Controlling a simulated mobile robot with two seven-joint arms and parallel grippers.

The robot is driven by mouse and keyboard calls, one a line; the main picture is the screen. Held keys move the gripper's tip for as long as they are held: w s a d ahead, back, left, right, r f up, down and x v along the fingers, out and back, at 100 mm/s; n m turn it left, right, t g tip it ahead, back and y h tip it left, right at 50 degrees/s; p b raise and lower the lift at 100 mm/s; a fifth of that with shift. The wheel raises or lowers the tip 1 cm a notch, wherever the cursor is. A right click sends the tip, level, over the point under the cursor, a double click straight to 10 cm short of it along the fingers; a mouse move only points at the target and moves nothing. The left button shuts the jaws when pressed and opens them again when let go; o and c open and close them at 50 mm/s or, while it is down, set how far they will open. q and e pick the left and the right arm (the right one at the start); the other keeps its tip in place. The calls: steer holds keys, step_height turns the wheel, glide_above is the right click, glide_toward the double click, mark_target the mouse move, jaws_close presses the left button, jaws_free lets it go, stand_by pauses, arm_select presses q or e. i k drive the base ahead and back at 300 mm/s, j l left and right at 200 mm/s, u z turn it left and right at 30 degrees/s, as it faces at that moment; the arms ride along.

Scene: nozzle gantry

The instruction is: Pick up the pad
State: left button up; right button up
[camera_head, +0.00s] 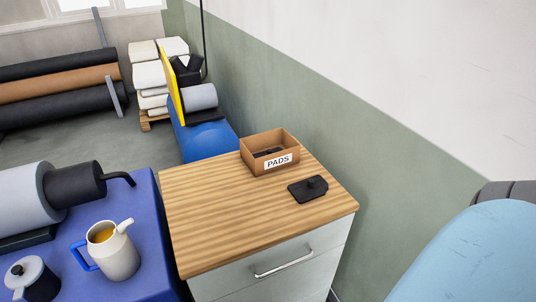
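A flat black pad-like piece (308,189) with a small raised knob lies on the wooden top of a cabinet (225,215), near its right edge. Just behind it stands an open brown box (281,143) labelled "PADS". Something dark lies inside this box, partly hidden by its front wall; I cannot tell its shape. Neither of my grippers is in view, and nothing touches the black piece.
The wooden top is clear at its left and front. On a blue table (150,225) at left are a jug (118,256), a lidded pot (36,279) and a large grey roller (25,203). A light blue rounded object (475,255) fills the lower right. A green-and-white wall runs behind the cabinet.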

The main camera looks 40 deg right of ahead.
mark_target(310, 189)
steer(key=z, duration=1.65)
